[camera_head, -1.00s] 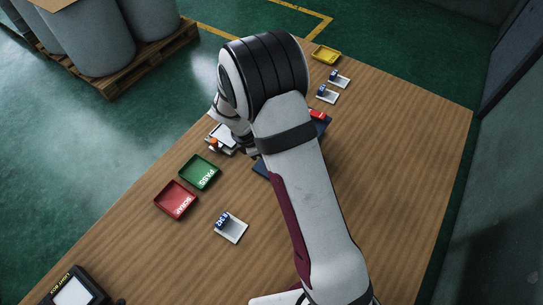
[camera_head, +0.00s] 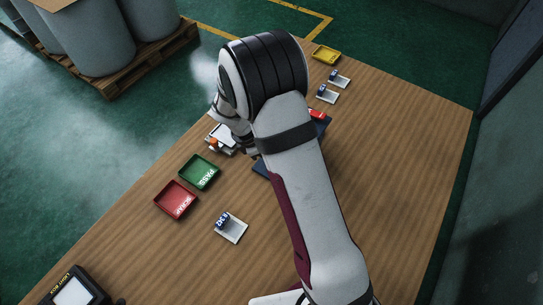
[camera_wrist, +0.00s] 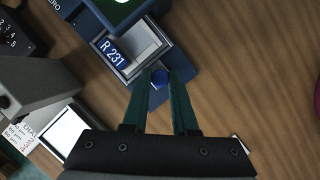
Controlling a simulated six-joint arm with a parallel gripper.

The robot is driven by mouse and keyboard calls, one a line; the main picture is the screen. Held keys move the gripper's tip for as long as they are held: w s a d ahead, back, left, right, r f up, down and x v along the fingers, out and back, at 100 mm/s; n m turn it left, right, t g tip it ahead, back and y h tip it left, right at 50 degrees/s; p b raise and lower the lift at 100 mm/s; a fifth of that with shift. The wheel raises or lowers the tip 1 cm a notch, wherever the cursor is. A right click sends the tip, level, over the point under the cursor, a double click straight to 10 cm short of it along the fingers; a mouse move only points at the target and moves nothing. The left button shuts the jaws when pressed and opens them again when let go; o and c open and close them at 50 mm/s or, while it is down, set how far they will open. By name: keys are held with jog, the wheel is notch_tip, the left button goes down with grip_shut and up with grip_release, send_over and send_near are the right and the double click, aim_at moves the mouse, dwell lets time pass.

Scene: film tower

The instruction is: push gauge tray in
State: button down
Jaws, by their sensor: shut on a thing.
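The gauge (camera_wrist: 103,12) is a blue body with a green round area at the top of the wrist view. In the head view my arm hides the gripper and most of the blue gauge (camera_head: 321,125).
A green PASS bin (camera_head: 199,172) and a red SCRAP bin (camera_head: 175,200) stand left of my arm. A labelled sample (camera_head: 231,228) lies in front of them. A yellow tray (camera_head: 326,55) and two samples lie at the back. The table's right side is clear.

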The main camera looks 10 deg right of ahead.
jog(key=shift+w+d, duration=1.45)
jog(key=c, duration=0.7)
grip_release()
jog(key=shift+a+r, duration=0.1)
jog(key=v, duration=1.5)
jog(key=shift+a+r, duration=0.2)
jog(key=shift+r, duration=0.1)
